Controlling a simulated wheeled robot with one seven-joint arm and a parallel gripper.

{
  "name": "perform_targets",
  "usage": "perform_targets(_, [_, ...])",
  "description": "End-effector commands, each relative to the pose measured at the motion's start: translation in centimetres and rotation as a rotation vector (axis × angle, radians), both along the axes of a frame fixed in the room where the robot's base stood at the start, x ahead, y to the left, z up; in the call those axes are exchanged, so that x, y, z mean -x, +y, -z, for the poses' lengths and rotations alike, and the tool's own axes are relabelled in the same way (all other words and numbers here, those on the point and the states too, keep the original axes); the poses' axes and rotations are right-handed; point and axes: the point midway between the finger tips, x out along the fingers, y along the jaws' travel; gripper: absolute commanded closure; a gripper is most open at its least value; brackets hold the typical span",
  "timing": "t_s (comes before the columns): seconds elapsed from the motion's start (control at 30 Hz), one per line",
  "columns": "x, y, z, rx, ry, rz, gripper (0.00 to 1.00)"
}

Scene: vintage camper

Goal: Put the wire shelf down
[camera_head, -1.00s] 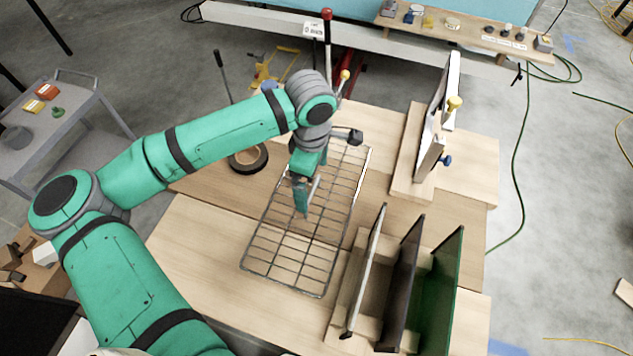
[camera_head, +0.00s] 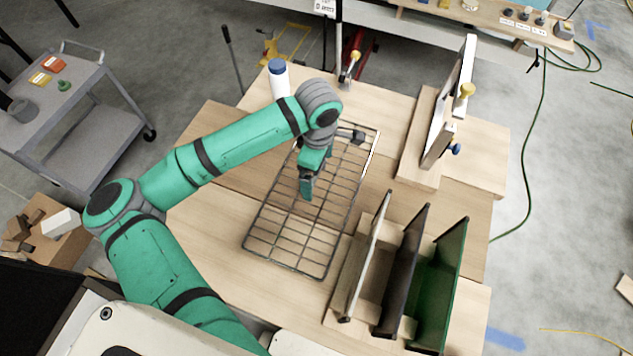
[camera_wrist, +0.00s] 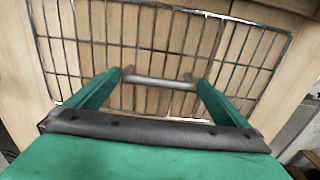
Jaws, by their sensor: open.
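The wire shelf (camera_head: 282,258), a dark metal grid, appears to lie flat on the wooden worktop, left of the slotted rack. My gripper (camera_head: 308,192) is above the middle of the shelf, pointing down. In the wrist view, my gripper (camera_wrist: 160,84) is open, its two green fingers spread wide. A grey bar lies between the fingertips, over the grid of the shelf (camera_wrist: 105,30). I cannot tell whether the fingers touch the bar or the wires. My arm hides part of the shelf's far left side in the head view.
A wooden rack with upright panels (camera_head: 440,275) stands close to the shelf's right side. A wooden stand with a tilted board (camera_head: 455,100) is behind it. A white bottle with a blue cap (camera_head: 278,78) stands behind my arm. A grey cart (camera_head: 90,110) is at left.

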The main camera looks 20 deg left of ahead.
Motion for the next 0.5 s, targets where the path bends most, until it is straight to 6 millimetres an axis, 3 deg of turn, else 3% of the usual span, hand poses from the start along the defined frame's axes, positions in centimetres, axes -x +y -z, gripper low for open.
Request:
perform_targets(0.23, [-0.1,0.2,2.6,0.003,0.000,-0.002,0.00])
perform_targets(0.5, [-0.1,0.3,3.5,0.000,0.000,-0.002,0.00])
